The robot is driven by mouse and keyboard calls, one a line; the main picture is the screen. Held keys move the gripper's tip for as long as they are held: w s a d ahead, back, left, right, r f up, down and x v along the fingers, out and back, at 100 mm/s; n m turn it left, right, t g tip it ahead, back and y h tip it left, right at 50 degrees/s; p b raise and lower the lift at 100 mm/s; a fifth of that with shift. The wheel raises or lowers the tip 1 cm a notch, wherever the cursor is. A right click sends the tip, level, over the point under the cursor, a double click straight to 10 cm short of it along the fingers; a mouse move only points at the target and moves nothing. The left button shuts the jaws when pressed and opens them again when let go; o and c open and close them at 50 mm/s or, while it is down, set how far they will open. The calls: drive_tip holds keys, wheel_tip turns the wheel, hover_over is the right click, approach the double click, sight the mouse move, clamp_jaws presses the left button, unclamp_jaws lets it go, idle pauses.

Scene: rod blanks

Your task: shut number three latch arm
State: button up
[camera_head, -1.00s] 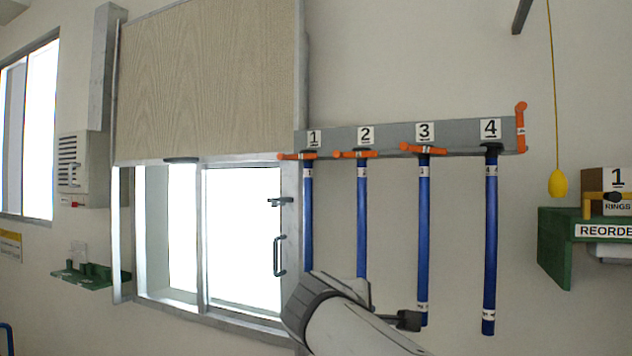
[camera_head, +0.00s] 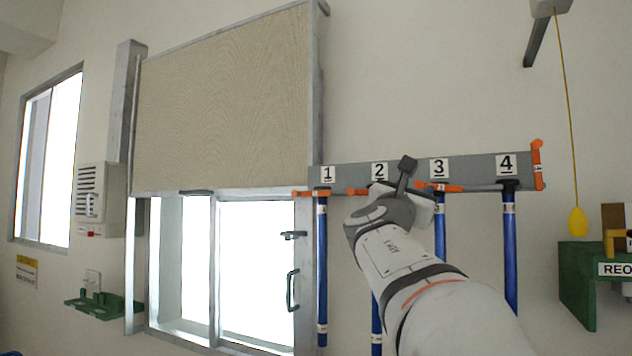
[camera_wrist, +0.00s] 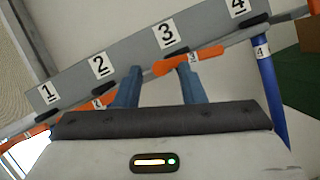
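The number three latch arm (camera_head: 440,187) is an orange bar under the "3" plate on the grey rail (camera_head: 470,170). It lies roughly level across the top of the third blue rod (camera_head: 440,225). In the wrist view the orange arm (camera_wrist: 200,56) runs along the rail, its left end between my fingers and its middle beyond the right finger's tip. My gripper (camera_wrist: 159,68) is open, with two blue fingers apart and nothing held between them. I cannot tell whether a finger touches the arm.
Latch arms one (camera_head: 312,194) and two (camera_head: 358,192) lie level. The number four latch arm (camera_head: 538,165) stands upright at the rail's right end. A yellow pull on a cord (camera_head: 577,222) hangs right, above a green shelf (camera_head: 577,285). A window with a shutter (camera_head: 225,100) is left.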

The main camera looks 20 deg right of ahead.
drive_tip(key=shift+x, duration=0.95)
drive_tip(key=shift+c, duration=0.4)
clamp_jaws()
